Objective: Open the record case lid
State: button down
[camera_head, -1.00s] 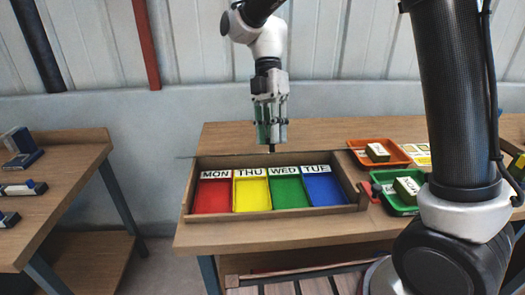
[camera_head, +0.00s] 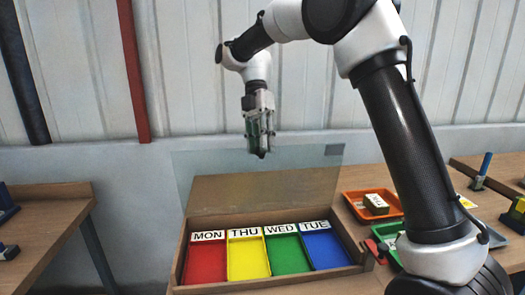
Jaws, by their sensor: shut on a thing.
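The record case (camera_head: 180,262) is a wooden tray on the table. It holds red, yellow, green and blue compartments labelled MON, THU, WED and TUE. Its clear lid (camera_head: 205,170) is raised, standing above the back of the case, and the wall and table show through it. A small grey patch (camera_head: 333,150) is at the lid's upper right corner. My gripper (camera_head: 260,152) points down at the lid's upper edge, near its middle, and is shut on it. The exact contact at the fingertips is too small to make out. The compartments are uncovered.
An orange tray (camera_head: 349,199) with a labelled block (camera_head: 376,204) is right of the case. A green tray (camera_head: 386,232) is partly behind my arm. A side table (camera_head: 45,225) stands at left, with a floor gap between. A corrugated wall is behind.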

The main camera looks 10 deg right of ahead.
jog(key=shift+w+f+g, duration=0.7)
jog(key=shift+w+f, duration=0.3)
jog(key=shift+w, duration=0.2)
jog(key=c, duration=1.5)
grip_release()
jog(key=o, duration=0.3)
jog(key=shift+w+a, duration=0.1)
jog(key=shift+a, duration=0.05)
jog(key=shift+w, duration=0.1)
jog(key=shift+r, duration=0.1)
